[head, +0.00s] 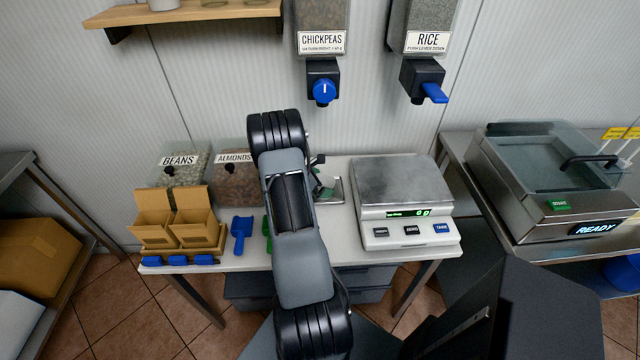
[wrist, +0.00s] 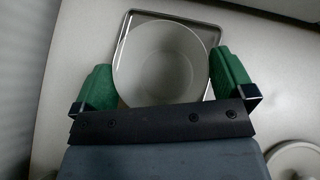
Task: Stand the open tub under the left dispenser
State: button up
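The open tub (wrist: 160,62) is round, pale and empty inside in the wrist view. It is upright over a square metal tray (wrist: 139,18); whether its base touches the tray cannot be told. My gripper (wrist: 163,80) has green fingers against both sides of the tub, with no clear gap. In the head view my arm hides the tub, and the metal tray (head: 337,190) shows in part at its right. The left dispenser, marked CHICKPEAS (head: 321,42), with a round blue knob (head: 324,91), hangs on the wall above.
The RICE dispenser (head: 427,40) with a blue lever hangs right. A scale (head: 398,200) reading 0 g stands right of my arm. BEANS (head: 184,165) and ALMONDS (head: 237,184) bins, cartons (head: 178,222) and a blue scoop (head: 241,235) are left. A round lid-like thing (wrist: 293,160) lies nearby.

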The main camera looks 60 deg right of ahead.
jog(key=shift+w+a+r, duration=0.1)
jog(key=shift+w+r, duration=0.05)
jog(key=shift+r, duration=0.2)
jog(key=w+a+r+m+t+y, duration=0.1)
jog(key=w+a+r+m+t, duration=0.15)
jog(key=a+r, duration=0.75)
jog(key=w+a+r+m+t+y, duration=0.1)
jog(key=w+a+r+m+y, duration=0.15)
jog(key=a+r, duration=0.75)
jog(key=s+a+r+m+t+y, duration=0.1)
jog(key=s+a+m+t+y, duration=0.1)
jog(key=a, duration=0.9)
jog(key=s+a+r+m+t+y, duration=0.1)
jog(key=s+a+m+t+y, duration=0.2)
jog(key=a, duration=0.9)
jog(key=shift+s+a+r+m+t, duration=0.3)
jog(key=shift+s+m+t, duration=0.15)
jog(key=shift+s+m, duration=0.3)
jog(key=shift+w+y, duration=0.1)
jog(key=shift+y, duration=0.15)
